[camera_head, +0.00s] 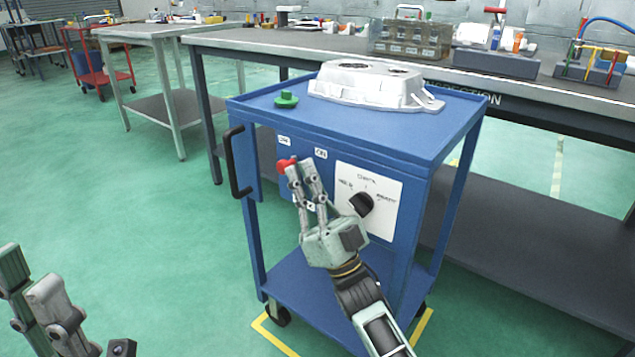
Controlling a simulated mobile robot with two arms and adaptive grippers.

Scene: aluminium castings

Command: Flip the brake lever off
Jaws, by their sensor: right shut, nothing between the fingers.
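The brake lever (285,163) shows as a red knob on the front panel of the blue cart (262,181), below the OFF and ON labels. The lever's shaft is hidden behind my fingers. My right gripper (300,168) is shut and empty, with its fingertips at the right side of the red knob. I cannot tell whether they touch it. My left gripper (38,280) is at the bottom left, far from the cart and partly cut off by the frame. Its opening is unclear.
A white panel with a black dial (361,203) is right of the lever. A black handle (238,162) sticks out at the cart's left. A silver casting (368,82) and a green knob (286,99) sit on top. A long grey bench (300,43) stands behind.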

